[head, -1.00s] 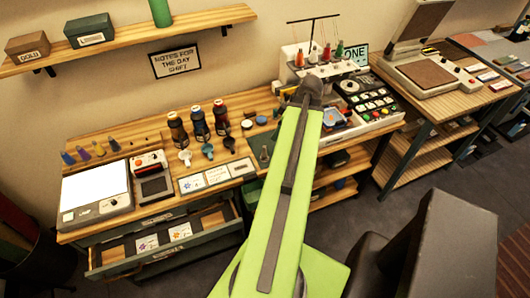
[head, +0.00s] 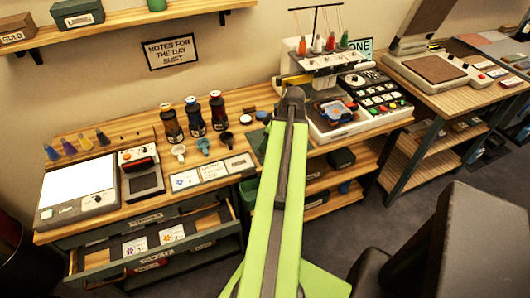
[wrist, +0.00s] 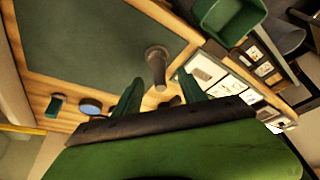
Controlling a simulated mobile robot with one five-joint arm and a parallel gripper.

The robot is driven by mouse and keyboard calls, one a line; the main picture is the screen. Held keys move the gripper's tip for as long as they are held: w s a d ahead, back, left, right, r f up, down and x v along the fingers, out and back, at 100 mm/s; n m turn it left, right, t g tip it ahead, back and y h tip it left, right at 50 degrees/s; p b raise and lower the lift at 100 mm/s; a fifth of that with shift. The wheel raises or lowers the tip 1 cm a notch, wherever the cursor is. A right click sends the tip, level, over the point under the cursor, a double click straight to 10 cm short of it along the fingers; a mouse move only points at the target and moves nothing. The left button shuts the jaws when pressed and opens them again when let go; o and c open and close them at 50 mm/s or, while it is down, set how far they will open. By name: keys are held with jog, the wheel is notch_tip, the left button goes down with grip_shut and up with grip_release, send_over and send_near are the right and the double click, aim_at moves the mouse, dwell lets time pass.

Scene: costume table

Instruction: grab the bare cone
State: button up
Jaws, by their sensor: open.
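A plain grey-brown cone (wrist: 157,66), with no thread on it, shows in the wrist view on a dark green mat (wrist: 85,45). My gripper (wrist: 160,80) is open, its two dark green fingers apart, with the cone just beyond and between the tips in the picture. I cannot tell how far the tips are from it. In the head view my arm covers the gripper and this cone.
A green bin (wrist: 228,16) and a row of cards (wrist: 232,88) lie right of the mat in the wrist view. In the head view, dark bottles (head: 195,117) and small cups stand left of my arm, and a thread machine (head: 322,58) stands behind it.

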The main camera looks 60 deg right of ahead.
jog(key=b+x, duration=0.3)
jog(key=x, duration=0.1)
jog(key=shift+w+f, duration=0.1)
jog(key=shift+f, duration=0.15)
jog(key=shift+r, duration=0.2)
grip_shut()
